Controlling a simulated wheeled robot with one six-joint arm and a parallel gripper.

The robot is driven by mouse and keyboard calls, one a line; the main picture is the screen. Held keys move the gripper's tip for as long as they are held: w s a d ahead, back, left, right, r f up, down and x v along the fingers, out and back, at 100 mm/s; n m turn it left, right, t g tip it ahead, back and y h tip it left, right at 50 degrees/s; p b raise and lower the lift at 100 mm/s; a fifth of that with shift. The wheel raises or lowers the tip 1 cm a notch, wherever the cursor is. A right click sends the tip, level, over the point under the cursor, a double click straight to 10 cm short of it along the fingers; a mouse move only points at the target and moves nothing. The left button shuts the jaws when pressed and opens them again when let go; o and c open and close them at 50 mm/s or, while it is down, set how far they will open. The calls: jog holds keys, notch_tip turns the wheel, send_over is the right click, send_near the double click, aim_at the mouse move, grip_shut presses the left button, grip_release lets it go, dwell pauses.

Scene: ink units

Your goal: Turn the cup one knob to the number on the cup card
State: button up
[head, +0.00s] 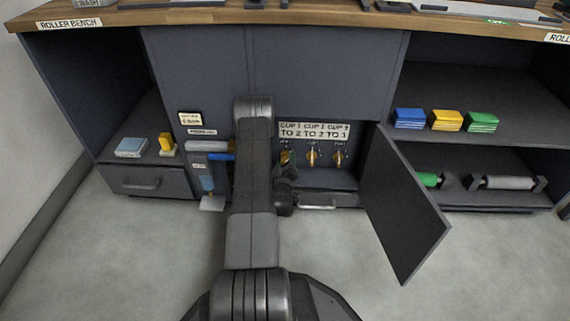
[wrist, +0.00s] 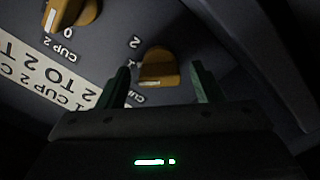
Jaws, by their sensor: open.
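The cup card (head: 315,130) is a white strip above the knobs, reading roughly "CUP 1 TO 2, CUP 2 TO 2" and a third entry. Below it are three yellow knobs: the cup one knob (head: 285,157) at left, the cup two knob (head: 312,156) and the right knob (head: 338,157). In the wrist view, my gripper (wrist: 160,78) is open, its green fingers on either side of the cup one knob (wrist: 158,66), with small gaps. A "2" is printed beside this knob. The card (wrist: 50,75) and cup two knob (wrist: 70,12) also show.
An open cabinet door (head: 405,205) hangs right of the knob bay. A drawer handle (head: 318,206) lies below the knobs. Right shelves hold blue, yellow and green blocks (head: 445,120) and a roller (head: 505,182). A wall-like panel (wrist: 270,60) is close by in the wrist view.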

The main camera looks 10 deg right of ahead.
jog(key=c, duration=1)
jog(key=m, duration=0.4)
jog(key=shift+m, duration=0.3)
jog(key=m, duration=0.4)
jog(key=shift+m, duration=0.3)
jog(key=o, duration=1)
